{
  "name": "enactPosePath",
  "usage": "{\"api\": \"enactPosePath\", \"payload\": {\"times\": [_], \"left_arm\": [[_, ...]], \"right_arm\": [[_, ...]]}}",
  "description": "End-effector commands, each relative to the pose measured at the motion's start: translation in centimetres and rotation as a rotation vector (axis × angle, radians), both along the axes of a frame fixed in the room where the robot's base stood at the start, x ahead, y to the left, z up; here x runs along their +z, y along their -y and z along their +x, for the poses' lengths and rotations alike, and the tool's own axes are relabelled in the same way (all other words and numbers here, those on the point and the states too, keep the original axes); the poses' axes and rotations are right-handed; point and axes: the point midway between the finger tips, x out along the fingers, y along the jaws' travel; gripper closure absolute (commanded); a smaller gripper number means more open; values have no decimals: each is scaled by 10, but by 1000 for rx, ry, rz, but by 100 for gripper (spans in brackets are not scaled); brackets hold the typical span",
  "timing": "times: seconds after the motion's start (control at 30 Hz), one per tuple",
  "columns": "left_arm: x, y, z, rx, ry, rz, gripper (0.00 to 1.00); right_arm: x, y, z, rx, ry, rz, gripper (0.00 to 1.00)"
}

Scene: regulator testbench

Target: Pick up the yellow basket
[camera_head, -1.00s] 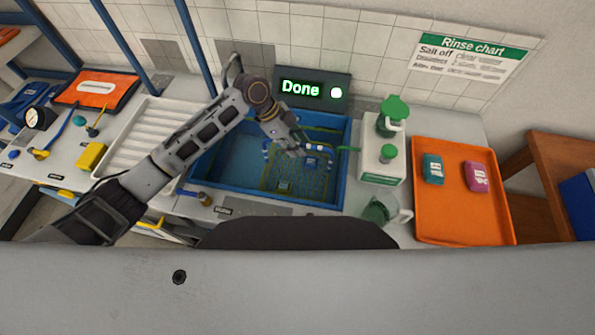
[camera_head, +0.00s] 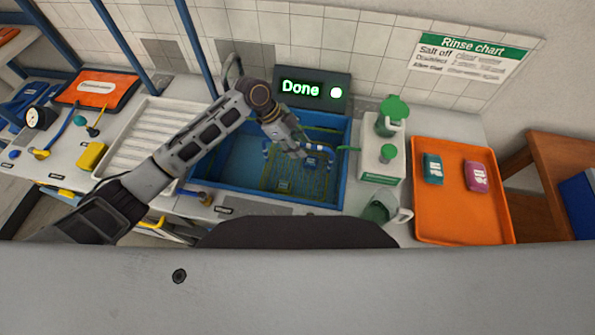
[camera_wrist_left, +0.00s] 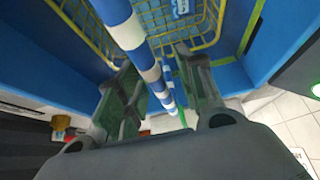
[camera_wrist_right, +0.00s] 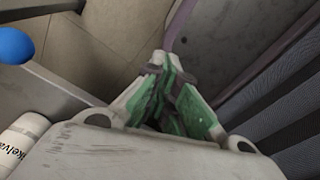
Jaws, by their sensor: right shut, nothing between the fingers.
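The yellow wire basket (camera_head: 308,183) sits in the blue sink (camera_head: 228,173), with blue items inside. Its blue-and-white striped handle (camera_head: 320,154) is partly hidden by my left gripper (camera_head: 300,152). In the left wrist view, the striped handle (camera_wrist_left: 125,25) runs between the two separated fingers of the left gripper (camera_wrist_left: 158,72), and the basket's yellow wire (camera_wrist_left: 205,38) shows beyond them. The left gripper looks open around the handle; I cannot tell whether a finger touches it. My right gripper (camera_wrist_right: 165,62) is shut and empty, seen only in its wrist view, away from the basket.
A display reading "Done" (camera_head: 312,89) stands behind the sink. A white ribbed drainboard (camera_head: 150,128) lies left of it. White-and-green containers (camera_head: 382,162) and a green jug (camera_head: 378,210) stand right of it, then an orange tray (camera_head: 460,215) with two packets.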

Motion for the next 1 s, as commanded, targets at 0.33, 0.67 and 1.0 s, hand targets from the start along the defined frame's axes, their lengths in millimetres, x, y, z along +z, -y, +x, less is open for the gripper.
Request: {"api": "enactPosePath", "payload": {"times": [0.33,0.67,1.0], "left_arm": [[-3,0,0,-1,0,0,63],[-3,0,0,0,0,0,69],[-3,0,0,0,0,0,100]], "right_arm": [[2,-14,0,-5,1,15,100],[2,-18,1,-5,1,19,100],[2,-2,1,0,2,2,100]]}}
